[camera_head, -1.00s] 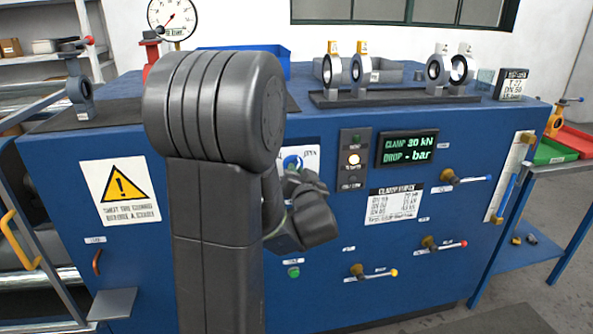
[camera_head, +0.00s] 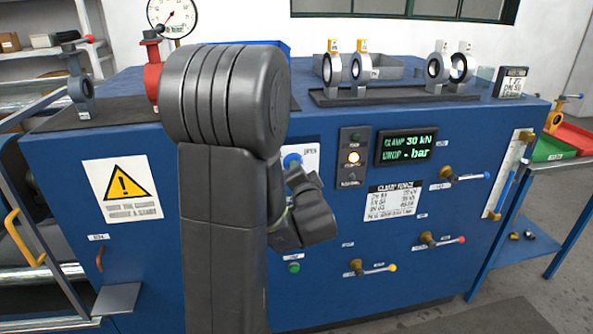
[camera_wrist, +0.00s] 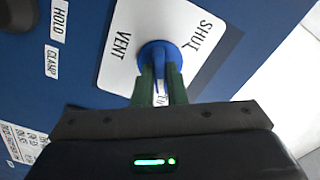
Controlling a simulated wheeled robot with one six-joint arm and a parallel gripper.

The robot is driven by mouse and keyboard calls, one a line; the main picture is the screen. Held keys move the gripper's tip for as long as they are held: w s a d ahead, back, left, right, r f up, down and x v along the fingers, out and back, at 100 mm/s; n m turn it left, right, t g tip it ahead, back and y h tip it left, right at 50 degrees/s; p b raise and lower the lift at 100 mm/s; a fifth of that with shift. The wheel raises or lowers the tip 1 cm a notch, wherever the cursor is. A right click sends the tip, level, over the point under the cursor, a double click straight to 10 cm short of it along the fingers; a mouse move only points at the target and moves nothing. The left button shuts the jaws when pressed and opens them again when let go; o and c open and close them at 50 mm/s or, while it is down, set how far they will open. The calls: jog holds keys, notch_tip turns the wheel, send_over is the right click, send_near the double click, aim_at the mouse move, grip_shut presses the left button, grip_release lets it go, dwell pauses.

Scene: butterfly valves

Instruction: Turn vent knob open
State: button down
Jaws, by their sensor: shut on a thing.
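The blue vent knob (camera_wrist: 158,54) sits on a white plate (camera_wrist: 118,68) lettered VENT and SHUT. Its narrow grip points down in the wrist view, between my two green fingers. My gripper (camera_wrist: 160,76) is shut on that grip. More lettering below the knob is mostly covered by the fingers. In the head view the knob (camera_head: 292,160) shows just right of my arm, on its plate with the word OPEN beside it. My fingers are hidden there.
The blue cabinet front (camera_head: 330,250) carries a display (camera_head: 405,147) reading CLAMP 30 kN and DROP - bar. A button panel (camera_head: 353,157) stands close right of the knob. Lever valves (camera_head: 465,175) are further right. A green button (camera_head: 294,267) sits below.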

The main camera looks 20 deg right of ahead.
jog(key=shift+f, duration=0.1)
jog(key=c, duration=1.5)
grip_release()
jog(key=shift+o, duration=0.2)
jog(key=shift+s, duration=0.15)
jog(key=v, duration=1.3)
jog(key=shift+s+a, duration=0.15)
jog(key=shift+s, duration=0.1)
jog(key=shift+w, duration=0.1)
jog(key=x, duration=1.3)
jog(key=shift+w, duration=0.3)
